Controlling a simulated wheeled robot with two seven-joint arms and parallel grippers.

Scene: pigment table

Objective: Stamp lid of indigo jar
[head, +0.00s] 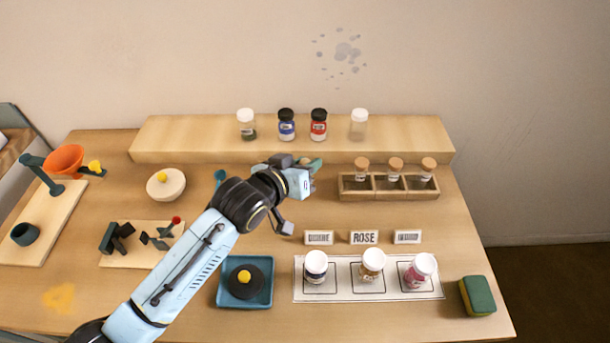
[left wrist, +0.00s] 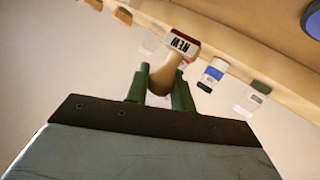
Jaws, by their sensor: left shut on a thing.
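Three white-lidded jars stand on the white mat (head: 340,293). The left one (head: 316,266) has a dark blue band and looks like the indigo jar; the middle one (head: 372,265) is ochre and the right one (head: 419,271) is pink. My left gripper (head: 309,164) is near the shelf's front edge, behind and above the mat. In the left wrist view, its green fingers (left wrist: 162,84) are shut on the pale handle of a stamp (left wrist: 185,44) whose face reads NEW. The stamp is mostly hidden in the head view. My right gripper is not in view.
A teal tray (head: 224,299) holds a black disc with a yellow knob (head: 244,277). A rack (head: 388,195) of corked vials stands right of my gripper. A sponge (head: 477,296) is at front right. Several jars stand on the shelf (head: 190,135).

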